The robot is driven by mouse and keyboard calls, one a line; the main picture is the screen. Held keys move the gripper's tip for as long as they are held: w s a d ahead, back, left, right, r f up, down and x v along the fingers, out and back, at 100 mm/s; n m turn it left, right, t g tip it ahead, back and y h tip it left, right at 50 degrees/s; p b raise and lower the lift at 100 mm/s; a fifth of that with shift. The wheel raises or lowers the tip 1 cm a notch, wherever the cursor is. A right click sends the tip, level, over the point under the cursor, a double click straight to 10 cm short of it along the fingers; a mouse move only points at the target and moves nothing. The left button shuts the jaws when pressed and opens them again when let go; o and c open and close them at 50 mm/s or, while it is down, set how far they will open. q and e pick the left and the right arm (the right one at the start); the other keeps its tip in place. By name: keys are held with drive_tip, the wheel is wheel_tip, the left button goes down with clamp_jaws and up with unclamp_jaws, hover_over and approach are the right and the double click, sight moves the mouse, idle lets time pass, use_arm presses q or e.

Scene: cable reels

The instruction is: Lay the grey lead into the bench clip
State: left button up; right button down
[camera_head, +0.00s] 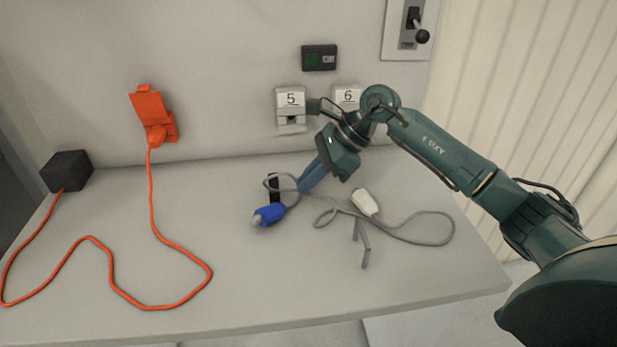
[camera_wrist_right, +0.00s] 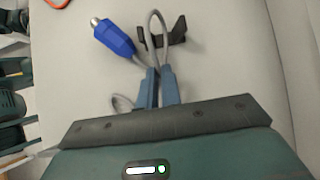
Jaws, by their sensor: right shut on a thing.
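The grey lead (camera_head: 420,243) lies in loose loops on the bench. It has a blue connector (camera_head: 269,215) at one end and a white plug (camera_head: 365,202) at the other. My right gripper (camera_head: 301,187) is shut on the lead just behind the blue connector. In the right wrist view the blue fingers (camera_wrist_right: 160,72) pinch the grey lead, which loops up beyond them. The black bench clip (camera_head: 274,186) stands by the lead's loop; in the right wrist view the clip (camera_wrist_right: 174,36) is just past the fingertips. Whether the lead touches it, I cannot tell. My left gripper is not in view.
An orange cable (camera_head: 110,270) runs from a black box (camera_head: 67,172) to an orange wall socket (camera_head: 154,116). Wall units 5 (camera_head: 290,103) and 6 (camera_head: 346,97) are behind. The front middle is clear.

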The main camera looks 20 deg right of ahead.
drive_tip(key=c, duration=0.9)
unclamp_jaws()
wheel_tip(320, 180, up, 8)
drive_tip(key=p, duration=0.4)
drive_tip(key=shift+p, duration=0.4)
